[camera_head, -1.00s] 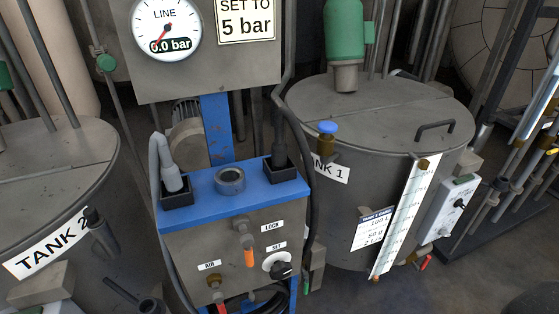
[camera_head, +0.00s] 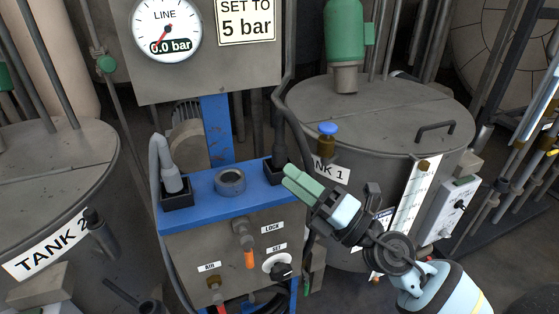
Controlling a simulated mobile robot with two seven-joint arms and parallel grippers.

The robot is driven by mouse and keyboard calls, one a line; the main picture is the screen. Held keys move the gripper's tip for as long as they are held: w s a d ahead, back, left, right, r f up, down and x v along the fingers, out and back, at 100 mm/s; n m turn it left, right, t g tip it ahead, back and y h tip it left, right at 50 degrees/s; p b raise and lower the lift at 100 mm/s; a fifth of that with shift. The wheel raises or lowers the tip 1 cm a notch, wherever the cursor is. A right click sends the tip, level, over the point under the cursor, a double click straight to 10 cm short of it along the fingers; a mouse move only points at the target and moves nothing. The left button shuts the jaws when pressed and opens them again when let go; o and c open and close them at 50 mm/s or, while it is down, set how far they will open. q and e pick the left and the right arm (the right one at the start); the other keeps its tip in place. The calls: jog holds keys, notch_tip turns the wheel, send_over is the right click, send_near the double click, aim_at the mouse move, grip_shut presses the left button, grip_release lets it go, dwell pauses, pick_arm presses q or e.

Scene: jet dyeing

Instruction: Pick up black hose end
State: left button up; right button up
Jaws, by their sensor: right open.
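The black hose end (camera_head: 280,140) stands upright in a black square holder (camera_head: 271,172) at the right of the blue top of the pressure cart. Its hose rises behind the gauge panel and loops down the cart's right side. My right gripper (camera_head: 291,179), with green fingers, is open and comes in from the lower right. Its fingertips overlap the lower right part of the black holder in the picture, below the hose end. Whether they touch it I cannot tell. My left gripper is out of view.
A grey hose end (camera_head: 171,175) stands in the left holder. A round metal ring (camera_head: 230,181) sits between the holders. The gauge (camera_head: 167,28) reads 0.0 bar. Tank 1 (camera_head: 375,105) with a blue-capped valve (camera_head: 327,131) stands behind my right arm; Tank 2 (camera_head: 50,175) is at the left.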

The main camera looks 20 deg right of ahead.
jog(key=w+a+n+g+y, duration=0.1)
jog(key=w+a+n+g, duration=0.1)
jog(key=n+g, duration=0.45)
jog(key=n+h, duration=0.6)
jog(key=h, duration=0.1)
send_near(286, 151)
jog(key=x, duration=0.4)
jog(key=shift+d+f, duration=0.15)
jog(key=shift+f, duration=0.15)
jog(key=shift+r+p+x, duration=0.15)
jog(key=shift+p+x, duration=0.1)
jog(key=shift+x, duration=1.45)
jog(key=shift+r+p+x, duration=0.15)
jog(key=shift+p+x, duration=0.05)
jog(key=shift+x, duration=1.5)
jog(key=shift+w+a+f, duration=0.25)
jog(key=shift+w+a, duration=0.2)
jog(key=shift+c, duration=0.5)
jog(key=c, duration=1.1)
jog(key=shift+c, duration=0.2)
